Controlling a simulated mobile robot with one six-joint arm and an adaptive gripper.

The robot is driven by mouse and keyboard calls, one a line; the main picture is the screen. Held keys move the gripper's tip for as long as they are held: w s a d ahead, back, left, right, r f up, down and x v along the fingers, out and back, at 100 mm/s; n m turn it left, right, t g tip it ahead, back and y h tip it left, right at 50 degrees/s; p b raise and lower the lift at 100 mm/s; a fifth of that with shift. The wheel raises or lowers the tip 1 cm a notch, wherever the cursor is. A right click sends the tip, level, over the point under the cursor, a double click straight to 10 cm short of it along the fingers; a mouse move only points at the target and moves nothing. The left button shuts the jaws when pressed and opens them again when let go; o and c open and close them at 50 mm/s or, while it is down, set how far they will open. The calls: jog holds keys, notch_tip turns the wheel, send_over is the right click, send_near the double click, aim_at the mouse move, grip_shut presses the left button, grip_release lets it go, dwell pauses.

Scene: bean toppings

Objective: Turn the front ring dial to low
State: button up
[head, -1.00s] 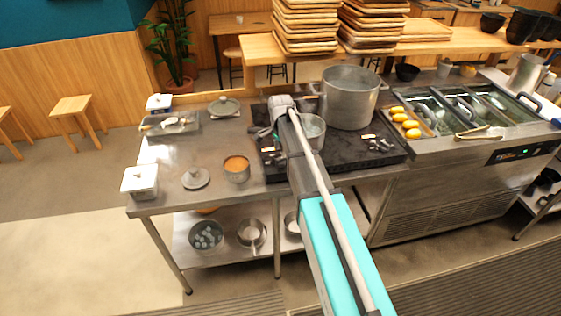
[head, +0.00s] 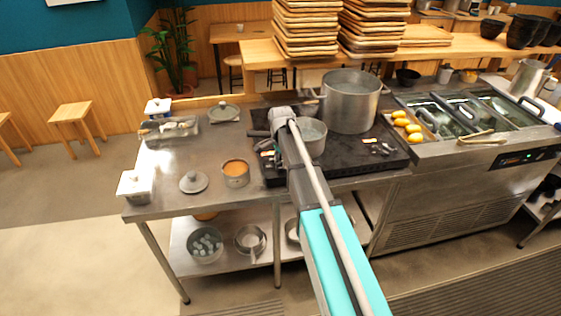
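The dark stove (head: 345,155) sits on the steel counter. A large steel pot (head: 350,100) stands on its back right part, and a smaller pan (head: 312,138) stands left of it. Small dial-like parts (head: 378,147) show at the stove's front right; which is the front ring dial, and its setting, are too small to tell. More small parts (head: 267,150) show at the front left. My gripper (head: 272,134) is over the stove's left part, beside the smaller pan. My arm hides some of the stove front, and the fingers are too small to read.
A pot of orange food (head: 236,173), a lid (head: 193,182) and a white-lidded container (head: 135,186) stand on the counter to the left. Stacked wooden trays (head: 305,28) stand behind.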

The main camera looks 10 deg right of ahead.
grip_shut()
jog(key=shift+n, duration=0.6)
jog(key=n, duration=0.3)
jog(key=shift+n, duration=0.3)
jog(key=n, duration=1.3)
